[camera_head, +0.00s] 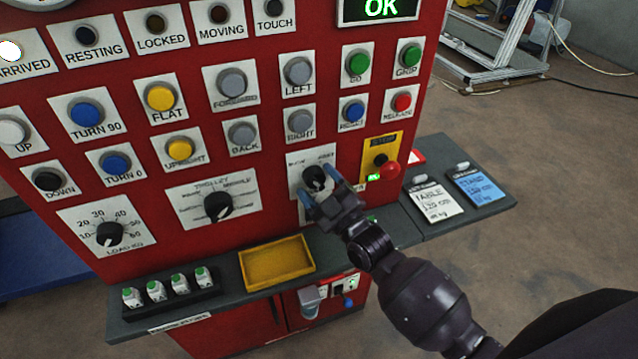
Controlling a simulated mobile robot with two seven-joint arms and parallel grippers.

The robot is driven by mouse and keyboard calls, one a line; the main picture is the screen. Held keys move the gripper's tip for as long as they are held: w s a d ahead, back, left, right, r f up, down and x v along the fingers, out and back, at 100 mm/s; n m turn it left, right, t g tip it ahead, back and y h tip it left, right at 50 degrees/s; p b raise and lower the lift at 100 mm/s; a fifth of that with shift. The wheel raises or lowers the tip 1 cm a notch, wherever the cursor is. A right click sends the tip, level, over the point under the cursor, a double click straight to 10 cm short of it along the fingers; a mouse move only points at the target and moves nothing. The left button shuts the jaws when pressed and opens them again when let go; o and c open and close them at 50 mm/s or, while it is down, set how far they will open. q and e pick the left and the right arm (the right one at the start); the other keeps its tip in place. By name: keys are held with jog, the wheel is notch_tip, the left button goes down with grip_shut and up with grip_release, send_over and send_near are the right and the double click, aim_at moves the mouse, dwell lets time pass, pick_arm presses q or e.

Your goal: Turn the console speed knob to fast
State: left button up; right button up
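The speed knob (314,175) is a black rotary knob on a white plate marked slow and fast, low on the red console (275,139). Its exact pointing is hard to read because it is small and partly covered. My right gripper (325,192) is at this knob, with its fingers around or just in front of it. The fingers look spread apart, with one at the left and one at the right of the knob's lower part. I cannot tell whether they touch the knob. My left gripper is not in view.
To the left is the trolley knob (217,206), and further left the load knob (109,233). Below, a grey shelf (225,291) carries a yellow tray (245,282). A display (380,8) reads OK.

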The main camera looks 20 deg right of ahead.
jog(key=c, duration=0.8)
jog(key=shift+f+m, duration=0.1)
jog(key=shift+m, duration=0.2)
jog(key=m+t+h, duration=0.1)
jog(key=m, duration=0.2)
jog(key=m+h, duration=0.1)
jog(key=m, duration=0.2)
jog(key=m+t+h, duration=0.1)
jog(key=m+h, duration=0.1)
jog(key=shift+a+m, duration=0.15)
jog(key=shift+m, duration=0.25)
jog(key=m+h+p, duration=0.1)
jog(key=m+h, duration=0.2)
jog(key=m, duration=0.2)
jog(key=shift+m+t, duration=0.3)
jog(key=shift+m+h+p, duration=0.5)
jog(key=shift+m+h, duration=1.3)
jog(key=shift+m, duration=0.9)
jog(key=shift+m+g, duration=0.3)
jog(key=shift+g, duration=0.1)
jog(key=o, duration=0.9)
